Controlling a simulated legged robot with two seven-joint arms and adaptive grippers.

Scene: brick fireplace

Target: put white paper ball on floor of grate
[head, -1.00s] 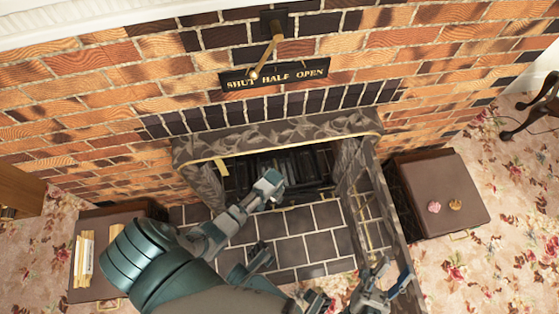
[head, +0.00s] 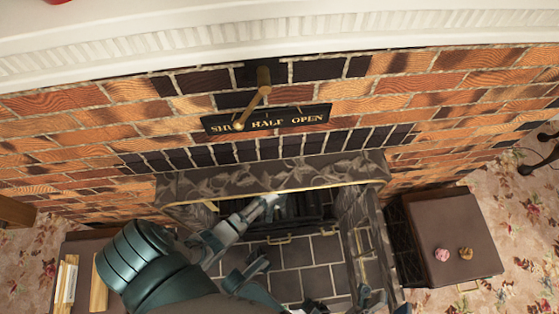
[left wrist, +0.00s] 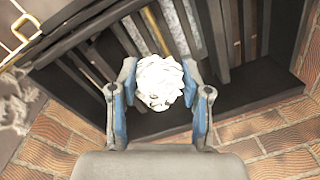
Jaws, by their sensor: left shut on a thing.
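The white paper ball (left wrist: 160,82) sits between the two blue-padded fingers of my left gripper (left wrist: 160,98), which is shut on it. In the left wrist view the ball is in front of the dark bars of the grate (left wrist: 105,55). Whether it touches the grate I cannot tell. In the head view my left arm reaches into the fireplace opening, and the grate (head: 300,208) shows behind it, partly hidden under the arch. My right gripper (head: 380,302) is at the bottom edge, empty, with its fingers apart and partly cut off.
A stone surround (head: 270,178) edges the opening, with dark floor tiles (head: 300,285) in front. A brown box (head: 440,225) bears a pink ball and a brown ball. A brass lever (head: 262,90) hangs above.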

